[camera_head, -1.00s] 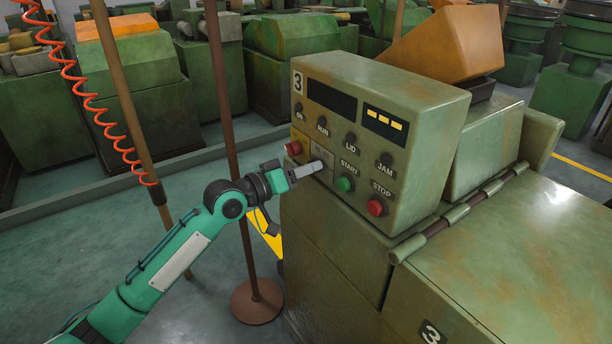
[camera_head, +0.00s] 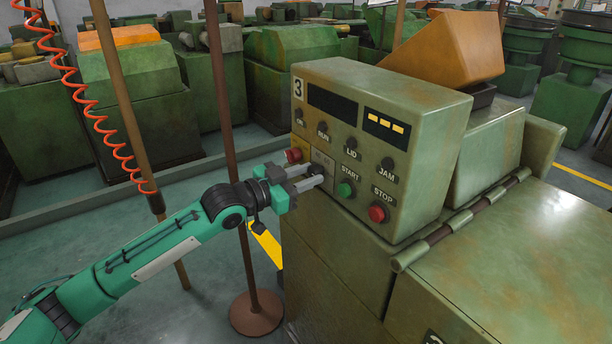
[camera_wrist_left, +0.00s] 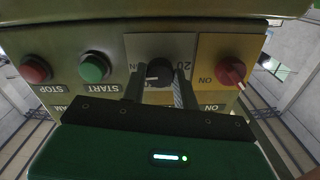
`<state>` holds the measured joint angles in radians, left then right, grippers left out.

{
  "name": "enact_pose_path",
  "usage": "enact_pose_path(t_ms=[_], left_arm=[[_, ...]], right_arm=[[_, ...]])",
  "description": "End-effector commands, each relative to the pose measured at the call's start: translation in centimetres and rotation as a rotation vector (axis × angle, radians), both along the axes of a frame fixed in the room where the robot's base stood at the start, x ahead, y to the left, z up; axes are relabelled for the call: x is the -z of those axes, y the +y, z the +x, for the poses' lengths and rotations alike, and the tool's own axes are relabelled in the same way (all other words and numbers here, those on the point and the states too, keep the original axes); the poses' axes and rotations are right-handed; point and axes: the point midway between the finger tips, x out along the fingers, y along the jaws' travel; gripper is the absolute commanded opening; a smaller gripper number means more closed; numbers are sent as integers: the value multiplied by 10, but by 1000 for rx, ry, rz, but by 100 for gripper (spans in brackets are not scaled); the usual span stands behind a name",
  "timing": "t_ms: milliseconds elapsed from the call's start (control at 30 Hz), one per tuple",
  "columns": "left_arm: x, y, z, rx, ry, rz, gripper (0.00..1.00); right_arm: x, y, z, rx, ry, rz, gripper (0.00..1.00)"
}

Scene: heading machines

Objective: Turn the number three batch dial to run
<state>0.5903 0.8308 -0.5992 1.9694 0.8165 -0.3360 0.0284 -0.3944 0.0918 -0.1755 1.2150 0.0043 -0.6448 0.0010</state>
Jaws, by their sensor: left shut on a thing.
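The green control box (camera_head: 440,124) carries the number 3 on its front. The batch dial is a black knob (camera_wrist_left: 159,72) on a pale plate, upside down in the left wrist view; in the head view the knob (camera_head: 314,169) is partly hidden by the fingers. My left gripper (camera_head: 312,177) is shut on the knob, with one finger on each side; it also shows in the left wrist view (camera_wrist_left: 160,88). The dial's markings are partly hidden, so its setting cannot be read. My right gripper is not in view.
A red switch (camera_head: 293,155) on a yellow plate sits close to the dial. The green START button (camera_head: 345,190) and red STOP button (camera_head: 377,214) are on its other side. A thin brown post (camera_head: 226,140) stands behind my left arm.

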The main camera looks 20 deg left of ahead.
Motion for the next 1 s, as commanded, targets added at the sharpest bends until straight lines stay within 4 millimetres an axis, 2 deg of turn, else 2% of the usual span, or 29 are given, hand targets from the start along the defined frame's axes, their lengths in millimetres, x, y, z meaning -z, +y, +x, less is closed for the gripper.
enact_pose_path(t_ms=[367,733,767,833,867,1000], left_arm=[[3,0,0,1,-47,70,7],[3,0,0,1,-48,72,7],[3,0,0,1,-48,72,34],[3,0,0,1,-49,71,47],[2,0,0,0,-50,70,52],[1,0,0,0,-50,70,52]], right_arm=[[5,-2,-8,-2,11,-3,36],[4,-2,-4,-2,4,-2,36],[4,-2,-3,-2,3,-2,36],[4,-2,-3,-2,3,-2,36],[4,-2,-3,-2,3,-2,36],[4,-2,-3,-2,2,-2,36]])
